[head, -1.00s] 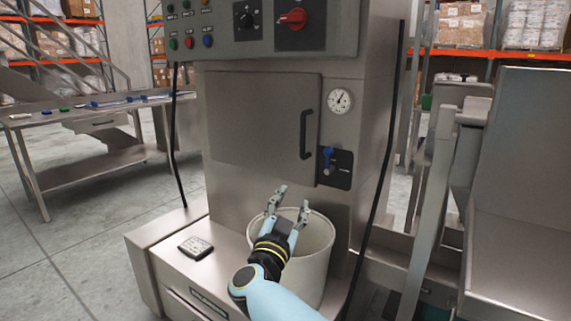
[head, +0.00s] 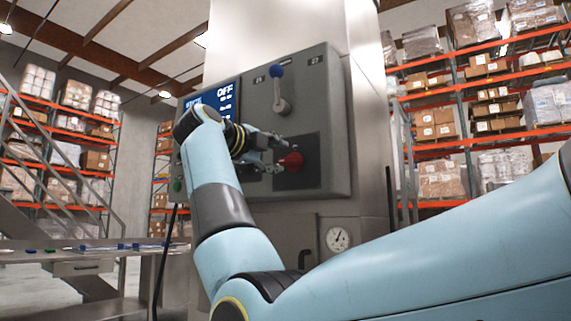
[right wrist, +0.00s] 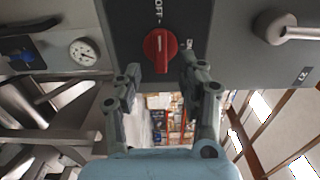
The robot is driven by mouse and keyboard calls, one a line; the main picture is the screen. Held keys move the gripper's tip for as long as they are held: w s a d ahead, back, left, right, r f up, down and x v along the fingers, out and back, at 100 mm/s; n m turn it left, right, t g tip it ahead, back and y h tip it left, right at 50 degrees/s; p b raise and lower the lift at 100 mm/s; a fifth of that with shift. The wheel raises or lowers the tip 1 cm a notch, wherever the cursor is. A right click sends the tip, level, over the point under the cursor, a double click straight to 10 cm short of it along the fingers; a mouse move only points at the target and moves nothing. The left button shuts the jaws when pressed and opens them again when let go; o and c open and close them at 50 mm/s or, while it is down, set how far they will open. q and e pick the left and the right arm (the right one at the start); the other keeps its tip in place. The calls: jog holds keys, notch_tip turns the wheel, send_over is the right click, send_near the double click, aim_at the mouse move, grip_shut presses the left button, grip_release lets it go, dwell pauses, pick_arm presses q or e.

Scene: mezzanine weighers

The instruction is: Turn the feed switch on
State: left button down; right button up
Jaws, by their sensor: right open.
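The feed switch is probably the red rotary knob (head: 292,160) on a dark plate on the grey control panel (head: 335,110). In the right wrist view the red knob (right wrist: 160,48) shows ahead, with an OFF label (right wrist: 158,12) along the plate and a second mark beside the knob. My right gripper (head: 276,154) is open and empty, its fingertips close to the knob. In the right wrist view the fingers (right wrist: 160,82) spread to either side below the knob; contact cannot be told. My left gripper is out of view.
A blue screen (head: 222,98) reading OFF, partly behind my arm, and a lever with a blue ball (head: 278,82) sit on the panel. A round gauge (head: 338,238) is below. Racks of boxes (head: 470,110) stand behind; a steel table (head: 85,258) is at left.

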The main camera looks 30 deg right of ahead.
aim_at(288, 160)
jog(key=shift+x, duration=2.35)
jog(key=shift+c, duration=0.5)
